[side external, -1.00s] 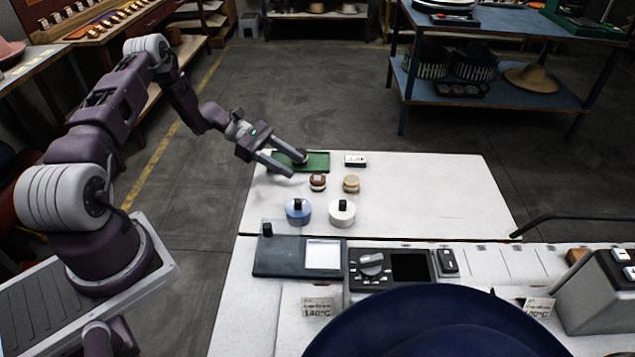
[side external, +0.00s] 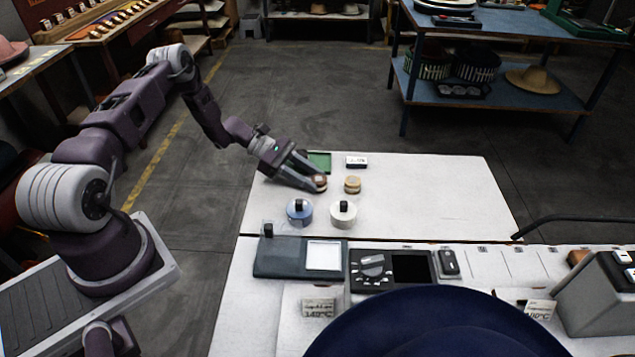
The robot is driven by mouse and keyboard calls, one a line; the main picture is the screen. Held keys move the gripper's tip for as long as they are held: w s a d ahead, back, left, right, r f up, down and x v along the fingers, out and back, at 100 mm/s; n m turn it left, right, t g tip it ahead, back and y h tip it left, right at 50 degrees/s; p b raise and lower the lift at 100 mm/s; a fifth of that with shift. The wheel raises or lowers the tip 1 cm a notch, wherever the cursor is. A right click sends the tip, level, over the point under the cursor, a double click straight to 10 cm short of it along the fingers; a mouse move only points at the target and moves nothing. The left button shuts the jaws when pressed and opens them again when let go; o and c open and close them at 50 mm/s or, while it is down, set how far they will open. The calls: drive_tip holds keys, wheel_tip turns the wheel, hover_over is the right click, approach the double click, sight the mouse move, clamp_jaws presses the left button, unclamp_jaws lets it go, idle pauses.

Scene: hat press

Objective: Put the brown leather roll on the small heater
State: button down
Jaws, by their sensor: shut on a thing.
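The brown leather roll (side external: 320,181) is on the white table, between the fingertips of my gripper (side external: 316,183). My gripper is shut on it, and the fingers hide part of the roll. I cannot tell whether it still touches the table. The small heater may be the black unit with a knob and a dark square plate (side external: 409,267) at the front. A dark slab with a bright white square (side external: 323,255) lies left of it. I cannot tell for certain which is the heater.
A tan roll (side external: 352,185) stands close right of my gripper. Blue (side external: 299,212) and white (side external: 343,214) round pieces with black knobs stand in front. A green mat (side external: 319,161) and a small display box (side external: 356,161) lie behind. A navy hat brim (side external: 440,325) fills the front. The table's right side is clear.

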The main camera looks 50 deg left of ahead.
sight(312, 178)
drive_tip(key=shift+r, duration=0.1)
wheel_tip(312, 178, up, 11)
drive_tip(key=s+d+r+n+t+y, duration=0.1)
drive_tip(key=s+d+r+n+t, duration=0.1)
drive_tip(key=s+d+r, duration=0.4)
drive_tip(key=shift+s+d+r+n+t+y, duration=0.2)
drive_tip(key=shift+s+r+n+t+y, duration=0.15)
drive_tip(key=shift+s+r, duration=0.25)
drive_tip(key=shift+f, duration=0.1)
